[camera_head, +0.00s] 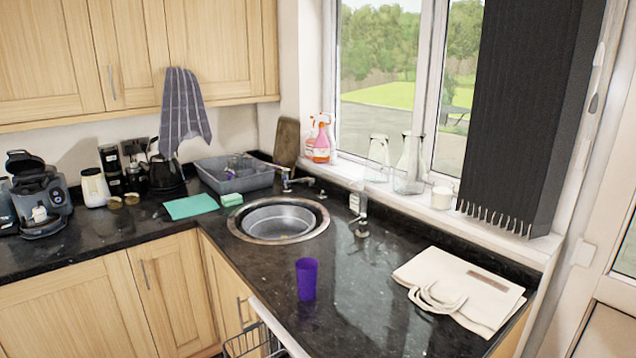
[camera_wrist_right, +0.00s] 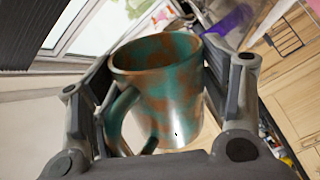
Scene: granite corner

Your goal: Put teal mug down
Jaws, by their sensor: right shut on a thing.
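The teal mug (camera_wrist_right: 165,85) has brown patches and fills the middle of the right wrist view. My right gripper (camera_wrist_right: 158,100) is shut on it, with one finger on each side. Its handle is at the lower left, next to the left finger. The mug and my right gripper do not show in the head view. My left gripper is not in view.
A purple cup (camera_head: 306,279) stands on the dark granite counter (camera_head: 345,315) in front of the round sink (camera_head: 279,219). A folded cream bag (camera_head: 460,287) lies to the right. A grey dish tub (camera_head: 236,176) stands behind the sink. Counter between cup and bag is clear.

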